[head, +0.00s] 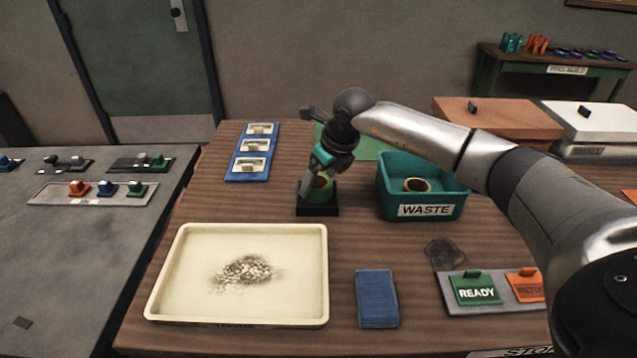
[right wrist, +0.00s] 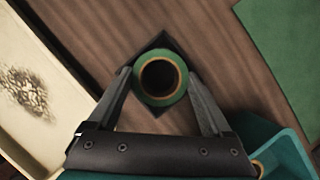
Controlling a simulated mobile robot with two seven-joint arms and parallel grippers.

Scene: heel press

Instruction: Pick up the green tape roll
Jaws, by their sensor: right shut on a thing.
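The green tape roll (head: 320,185) stands upright on a small black base (head: 317,209) on the wooden table. In the right wrist view the green tape roll (right wrist: 139,84) shows from above, with a tan core and a dark hole. My right gripper (head: 314,190) reaches down over it from the right. In the right wrist view the two fingers of my right gripper (right wrist: 160,86) are on either side of the roll, shut on it. The roll still appears at its black base; I cannot tell whether it is lifted. My left gripper is not in view.
A teal WASTE bin (head: 423,211) with a tan ring (head: 417,185) inside stands right of the roll. A cream tray (head: 312,262) with dark grit lies in front. A blue pad (head: 377,298), a READY sign (head: 475,290) and a blue panel (head: 250,155) are also on the table.

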